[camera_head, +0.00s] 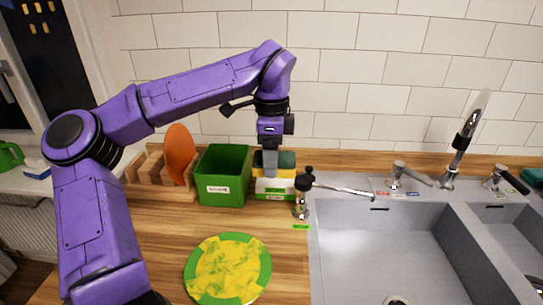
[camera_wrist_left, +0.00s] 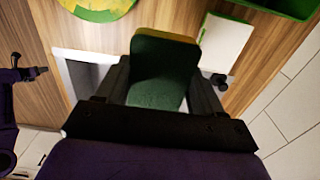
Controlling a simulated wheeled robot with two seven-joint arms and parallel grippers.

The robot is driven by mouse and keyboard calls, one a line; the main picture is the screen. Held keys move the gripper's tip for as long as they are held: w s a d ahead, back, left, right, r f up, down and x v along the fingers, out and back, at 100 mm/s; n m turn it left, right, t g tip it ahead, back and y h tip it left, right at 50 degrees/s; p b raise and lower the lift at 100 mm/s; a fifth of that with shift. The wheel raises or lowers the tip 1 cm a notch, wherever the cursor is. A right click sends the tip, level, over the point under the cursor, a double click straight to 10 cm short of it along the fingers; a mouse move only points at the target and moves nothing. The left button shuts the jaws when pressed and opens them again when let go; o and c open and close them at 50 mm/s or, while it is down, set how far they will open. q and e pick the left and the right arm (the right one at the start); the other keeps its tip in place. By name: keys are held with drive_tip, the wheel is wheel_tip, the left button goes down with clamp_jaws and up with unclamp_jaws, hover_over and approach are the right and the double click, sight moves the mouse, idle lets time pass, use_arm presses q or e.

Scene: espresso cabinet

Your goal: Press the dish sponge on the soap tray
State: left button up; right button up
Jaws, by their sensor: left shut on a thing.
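The dish sponge, dark green with a yellow layer, is in my left gripper (camera_head: 270,168). In the head view the sponge (camera_head: 287,160) shows behind and beside the fingers. In the left wrist view the sponge (camera_wrist_left: 163,65) stands between the two dark fingers, which are shut on it. The soap tray (camera_head: 275,188), a white block with a green label, sits on the counter under the gripper. In the left wrist view the white tray (camera_wrist_left: 226,50) shows beside the sponge. Whether the sponge touches the tray is hidden. My right gripper is not in view.
A green bin (camera_head: 223,175) stands just left of the tray, and a wooden rack (camera_head: 150,172) with an orange plate (camera_head: 180,150) is further left. A green-rimmed yellow plate (camera_head: 228,270) lies in front.

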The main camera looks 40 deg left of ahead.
use_arm(q)
drive_tip(key=shift+w+a+r+p, duration=0.1)
drive_tip(key=shift+w+a+p, duration=0.05)
drive_tip(key=shift+w+p, duration=0.15)
drive_tip(key=w+a+f+p, duration=0.2)
drive_tip(key=w+a, duration=0.1)
drive_tip(key=w+a+f+p, duration=0.2)
drive_tip(key=w+a+f, duration=0.1)
drive_tip(key=w+a+f+p, duration=0.2)
drive_tip(key=w+a+p, duration=0.1)
drive_tip(key=w, duration=0.1)
drive_tip(key=shift+f, duration=0.2)
drive_tip(key=shift+f+b, duration=1.2)
drive_tip(key=shift+f, duration=1.25)
drive_tip(key=shift+d+f+b, duration=0.1)
drive_tip(key=shift+f+b, duration=1)
drive_tip(key=shift+r, duration=0.15)
drive_tip(key=shift+r+p, duration=1.8)
drive_tip(key=shift+r, duration=1.6)
